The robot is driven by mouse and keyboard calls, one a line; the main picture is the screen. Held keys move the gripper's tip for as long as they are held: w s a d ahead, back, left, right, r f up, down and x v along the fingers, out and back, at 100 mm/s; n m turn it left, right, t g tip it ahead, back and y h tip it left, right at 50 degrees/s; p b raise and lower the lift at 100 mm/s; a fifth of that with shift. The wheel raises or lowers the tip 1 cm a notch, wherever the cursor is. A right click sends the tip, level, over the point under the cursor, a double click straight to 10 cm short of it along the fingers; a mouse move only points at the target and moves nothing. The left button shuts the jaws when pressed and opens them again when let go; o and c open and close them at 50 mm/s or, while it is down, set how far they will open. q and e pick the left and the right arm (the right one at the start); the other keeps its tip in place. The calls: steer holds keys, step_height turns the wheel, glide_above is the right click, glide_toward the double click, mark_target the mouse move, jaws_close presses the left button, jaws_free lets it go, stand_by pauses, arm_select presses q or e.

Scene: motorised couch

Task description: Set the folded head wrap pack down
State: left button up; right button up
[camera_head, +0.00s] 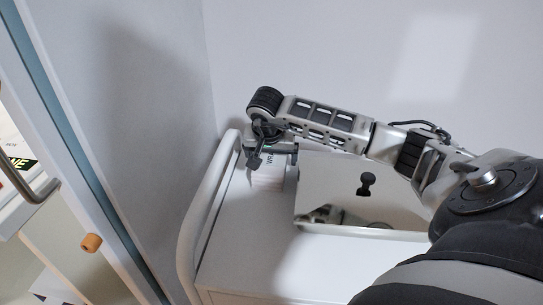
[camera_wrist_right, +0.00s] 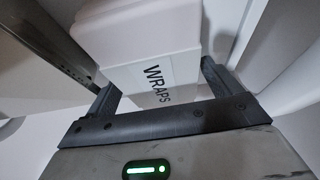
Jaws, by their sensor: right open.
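The folded head wrap pack (camera_head: 267,181) is a pale, pinkish-white block at the left end of the white cart top (camera_head: 238,230), beside the cart's rail. In the right wrist view the pack (camera_wrist_right: 140,38) shows a label reading "WRAPS". My right gripper (camera_head: 272,155) is at the pack's far end, partly hiding it. In the wrist view its open fingers (camera_wrist_right: 158,82) stand on either side of the labelled end, with gaps visible. The pack seems to rest on the cart top, though its underside is hidden. My left gripper is not in view.
A white rail (camera_head: 203,190) curves along the cart's left edge. Walls close in behind. The cart top's front left is bare. A door with a handle (camera_head: 30,190) is at far left.

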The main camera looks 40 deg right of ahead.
steer(key=v, duration=1.2)
steer(key=shift+r, duration=0.1)
